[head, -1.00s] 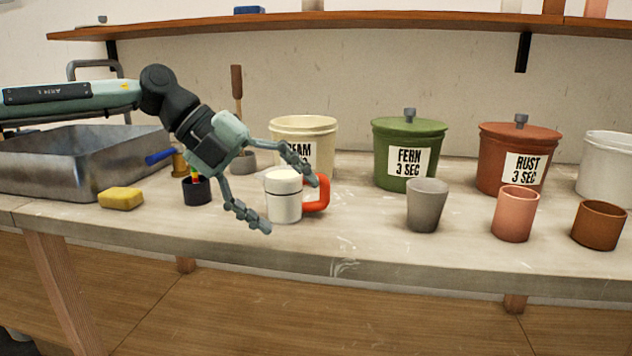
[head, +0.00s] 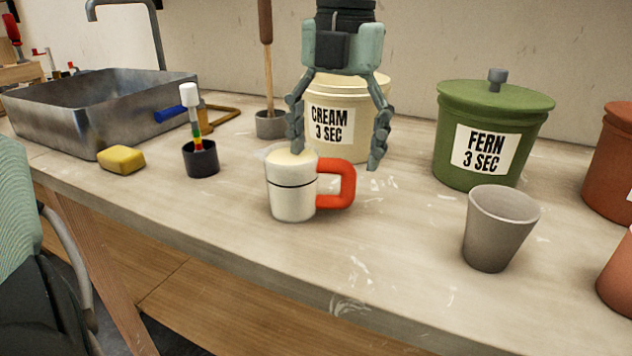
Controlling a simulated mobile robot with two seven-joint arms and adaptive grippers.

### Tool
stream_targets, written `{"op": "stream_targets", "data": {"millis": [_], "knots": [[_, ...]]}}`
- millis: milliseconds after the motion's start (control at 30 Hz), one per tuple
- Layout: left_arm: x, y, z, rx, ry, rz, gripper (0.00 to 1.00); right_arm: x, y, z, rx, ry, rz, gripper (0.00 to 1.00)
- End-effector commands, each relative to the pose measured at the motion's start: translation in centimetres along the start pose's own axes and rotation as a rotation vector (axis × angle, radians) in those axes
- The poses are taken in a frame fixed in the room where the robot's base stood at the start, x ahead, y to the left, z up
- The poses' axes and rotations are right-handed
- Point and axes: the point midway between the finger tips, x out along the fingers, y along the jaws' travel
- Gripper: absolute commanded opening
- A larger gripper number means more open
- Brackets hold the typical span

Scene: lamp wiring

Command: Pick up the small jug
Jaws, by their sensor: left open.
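The small jug (head: 291,190) is a white cup with a dark line around it, a red handle (head: 340,184) on its right side and cream-coloured contents at the top. It stands upright on the bench. My left gripper (head: 336,158) is open above and behind it, fingers pointing down. Its left finger overlaps the jug's rim in the picture and its right finger hangs to the right of the handle. I cannot tell whether the left finger touches the jug. My right gripper is out of view.
A cream bucket (head: 372,125) stands close behind the gripper. A green bucket (head: 467,147) and a grey cup (head: 498,235) are on the right. A black pot (head: 201,160), yellow sponge (head: 121,160) and metal sink (head: 100,112) are on the left. The bench front is clear.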

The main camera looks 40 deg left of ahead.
Motion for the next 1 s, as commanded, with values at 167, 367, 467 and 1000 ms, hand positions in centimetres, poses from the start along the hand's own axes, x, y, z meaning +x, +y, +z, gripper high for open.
{"op": "stream_targets", "data": {"millis": [167, 367, 467, 1000], "knots": [[2.1, -0.1, 0.0, 0.002, 0.005, -0.002, 0.8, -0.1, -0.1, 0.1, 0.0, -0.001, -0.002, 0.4], [5.1, -0.2, 0.2, 0.0, 0.004, -0.002, 0.8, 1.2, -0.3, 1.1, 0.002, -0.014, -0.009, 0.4], [6.0, -0.2, 0.2, 0.0, 0.001, -0.004, 0.8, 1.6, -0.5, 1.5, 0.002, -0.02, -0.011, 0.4], [6.3, -0.2, 0.2, -0.002, -0.001, -0.003, 0.47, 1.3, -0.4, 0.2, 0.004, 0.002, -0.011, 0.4]]}}
